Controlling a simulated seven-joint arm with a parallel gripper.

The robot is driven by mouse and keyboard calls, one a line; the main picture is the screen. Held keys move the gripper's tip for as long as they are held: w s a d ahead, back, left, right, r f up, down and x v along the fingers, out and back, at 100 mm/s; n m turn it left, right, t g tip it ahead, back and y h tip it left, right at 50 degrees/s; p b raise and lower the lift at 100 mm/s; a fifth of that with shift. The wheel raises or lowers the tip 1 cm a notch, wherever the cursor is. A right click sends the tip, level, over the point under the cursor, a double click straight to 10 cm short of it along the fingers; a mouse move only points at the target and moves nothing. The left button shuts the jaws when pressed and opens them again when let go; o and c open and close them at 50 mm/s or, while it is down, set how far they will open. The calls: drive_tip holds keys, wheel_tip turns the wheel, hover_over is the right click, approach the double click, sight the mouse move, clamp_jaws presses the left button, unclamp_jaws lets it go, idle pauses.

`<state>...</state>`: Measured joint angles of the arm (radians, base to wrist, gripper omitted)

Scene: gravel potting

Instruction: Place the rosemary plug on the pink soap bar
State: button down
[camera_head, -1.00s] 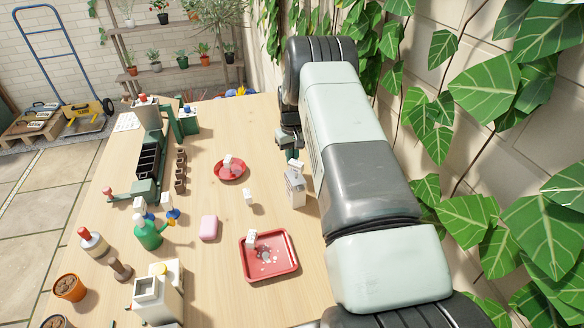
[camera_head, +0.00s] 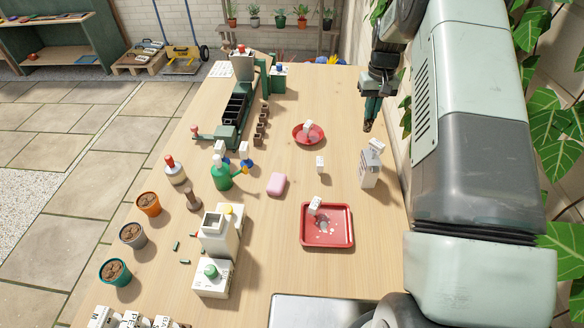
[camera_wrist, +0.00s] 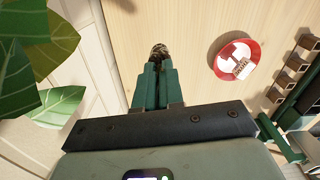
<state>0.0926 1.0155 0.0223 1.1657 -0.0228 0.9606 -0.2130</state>
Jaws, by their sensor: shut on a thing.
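The pink soap bar (camera_head: 277,184) lies flat on the middle of the table, with nothing on it. My gripper (camera_head: 368,121) is over the right side of the table, behind and to the right of the soap. Its green fingers are shut on a small dark brown plug (camera_wrist: 158,50), which I take to be the rosemary plug. The plug sticks out past the fingertips, and its lower end also shows in the head view (camera_head: 367,128). Any leaves on it are too small to tell. The soap is not in the wrist view.
A red saucer (camera_head: 297,139) with a white tag stands left of my gripper. A white box (camera_head: 369,170) stands below it in the picture, and a red tray (camera_head: 327,245) nearer. Leaves line the right wall.

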drive_tip(key=s+a+r, duration=0.1)
drive_tip(key=s+a, duration=0.3)
drive_tip(key=a, duration=0.9)
drive_tip(key=m, duration=0.2)
hover_over(276, 181)
drive_tip(key=shift+f, duration=4.15)
drive_tip(key=shift+f, duration=0.1)
drive_tip(key=c, duration=1.3)
unclamp_jaws()
drive_tip(key=shift+o, duration=0.2)
